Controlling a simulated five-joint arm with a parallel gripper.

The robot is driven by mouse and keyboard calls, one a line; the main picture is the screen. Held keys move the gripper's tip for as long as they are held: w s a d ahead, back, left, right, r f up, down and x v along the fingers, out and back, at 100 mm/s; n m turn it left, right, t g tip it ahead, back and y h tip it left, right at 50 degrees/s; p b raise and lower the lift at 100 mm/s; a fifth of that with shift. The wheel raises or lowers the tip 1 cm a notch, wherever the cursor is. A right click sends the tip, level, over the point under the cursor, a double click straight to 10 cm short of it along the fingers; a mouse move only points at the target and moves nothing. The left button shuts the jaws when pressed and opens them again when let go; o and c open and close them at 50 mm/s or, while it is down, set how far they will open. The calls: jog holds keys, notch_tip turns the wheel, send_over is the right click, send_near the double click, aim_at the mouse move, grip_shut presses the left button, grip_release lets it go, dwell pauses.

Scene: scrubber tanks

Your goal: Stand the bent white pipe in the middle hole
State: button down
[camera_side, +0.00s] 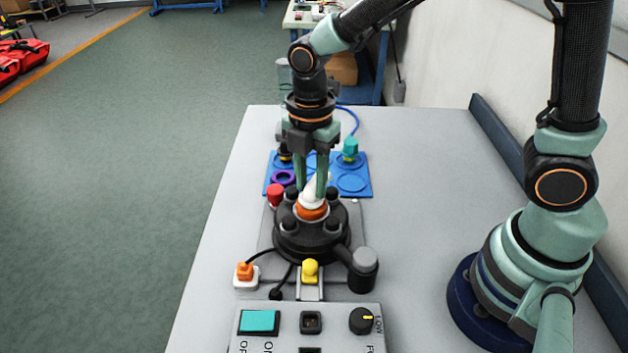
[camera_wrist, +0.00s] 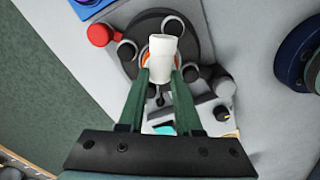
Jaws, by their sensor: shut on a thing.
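The bent white pipe (camera_side: 312,194) is between the fingers of my gripper (camera_side: 312,190), just over the orange-ringed middle hole of the black round tank unit (camera_side: 301,241). In the wrist view the white pipe (camera_wrist: 162,58) shows its open round end, with my green fingertips (camera_wrist: 160,78) closed on its sides. The orange ring (camera_side: 312,211) shows below the pipe in the side view. The pipe's lower end is hidden, so I cannot tell whether it is inside the hole or only above it.
A red knob (camera_side: 275,195) and several black knobs surround the hole. A black side cylinder (camera_side: 363,270) and yellow knob (camera_side: 310,271) stand in front, near a control box (camera_side: 283,325). A blue tray (camera_side: 351,186) with a purple ring (camera_side: 283,177) lies behind.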

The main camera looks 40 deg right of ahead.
jog(key=shift+f, duration=0.1)
dwell(0.3)
grip_release()
dwell(0.7)
jog(key=shift+r, duration=3.55)
jog(key=s+d+r+m+t, duration=0.2)
jog(key=d+m, duration=0.4)
jog(key=m, duration=0.4)
jog(key=s+d+r+m+t, duration=0.3)
jog(key=d+m, duration=0.3)
jog(key=m, duration=0.5)
jog(key=shift+d+r+t, duration=0.2)
jog(key=shift+r+t, duration=0.1)
jog(key=shift+r, duration=0.05)
